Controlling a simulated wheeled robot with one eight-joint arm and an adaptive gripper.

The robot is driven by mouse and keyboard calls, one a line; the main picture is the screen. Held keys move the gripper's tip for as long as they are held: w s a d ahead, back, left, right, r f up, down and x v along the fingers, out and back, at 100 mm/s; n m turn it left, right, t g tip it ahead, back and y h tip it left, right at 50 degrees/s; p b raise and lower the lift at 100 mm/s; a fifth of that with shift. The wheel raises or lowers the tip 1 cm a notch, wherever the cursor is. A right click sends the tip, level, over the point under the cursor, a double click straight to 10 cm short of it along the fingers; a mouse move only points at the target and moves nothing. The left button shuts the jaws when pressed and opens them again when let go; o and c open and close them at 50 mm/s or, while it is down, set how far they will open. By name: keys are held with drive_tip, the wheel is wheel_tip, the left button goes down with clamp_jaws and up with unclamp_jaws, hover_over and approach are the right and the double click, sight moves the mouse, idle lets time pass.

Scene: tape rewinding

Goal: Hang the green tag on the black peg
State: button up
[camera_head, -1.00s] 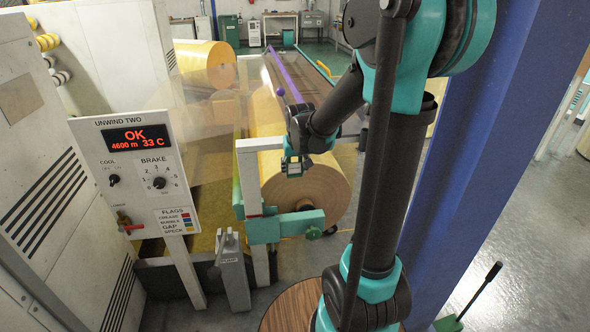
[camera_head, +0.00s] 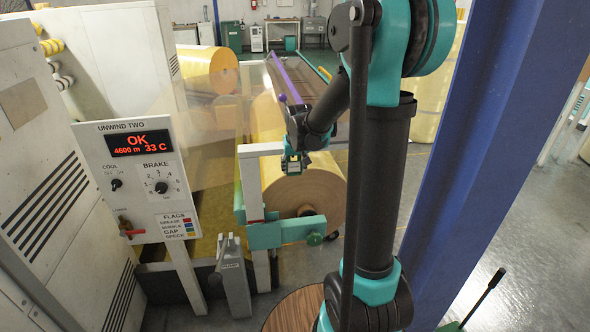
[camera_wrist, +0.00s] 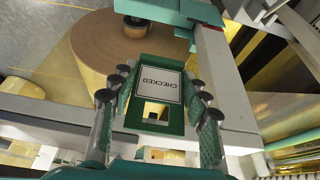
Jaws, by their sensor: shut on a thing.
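My gripper (camera_wrist: 158,92) is shut on the green tag (camera_wrist: 174,127), with one finger at each side of it. The tag has a white face reading CHECKED, upside down in the wrist view, and a rectangular opening near its lower end there. In the head view my gripper (camera_head: 292,165) is small, in front of the large tan roll and right of the white post. The tag is hard to make out there. I cannot pick out the black peg with certainty in either view.
The tan roll (camera_head: 322,190) sits behind a white post (camera_head: 249,185) and a teal bracket (camera_head: 285,232). The UNWIND TWO panel (camera_head: 135,175) stands left. A blue column (camera_head: 470,150) stands right. A round wooden top (camera_head: 291,312) is at the bottom.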

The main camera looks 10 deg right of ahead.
drive_tip(key=shift+w+f, duration=0.15)
drive_tip(key=shift+w, duration=1.7)
drive_tip(key=shift+w+f, duration=0.45)
drive_tip(key=shift+w, duration=0.1)
drive_tip(key=o, duration=0.9)
